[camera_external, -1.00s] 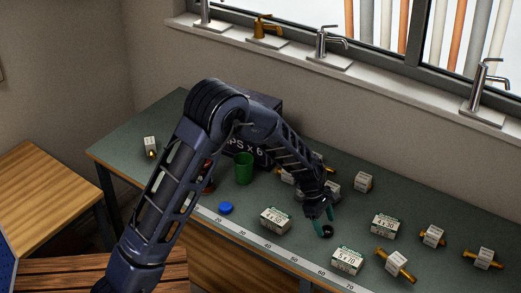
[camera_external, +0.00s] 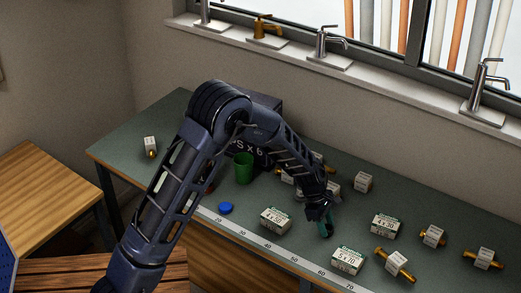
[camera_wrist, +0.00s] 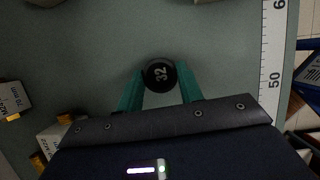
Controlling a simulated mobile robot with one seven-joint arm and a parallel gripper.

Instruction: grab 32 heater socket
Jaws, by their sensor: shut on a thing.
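The 32 heater socket is a small black round piece marked "32" in white. In the wrist view the socket (camera_wrist: 160,75) sits between the two teal fingertips of my gripper (camera_wrist: 160,88), which touch it on both sides. My gripper is shut on it. In the external view my gripper (camera_external: 326,228) points down at the bench between the small labelled boxes. There the socket is mostly hidden by the fingers. I cannot tell whether it still rests on the bench.
On the green bench (camera_external: 290,255), a 4x50 box (camera_external: 275,220) is left of my gripper and a 5x70 box (camera_external: 347,260) in front. A 4x30 box (camera_external: 385,225) and several brass fittings lie right. A green cup (camera_external: 244,168) and blue cap (camera_external: 225,208) stand left.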

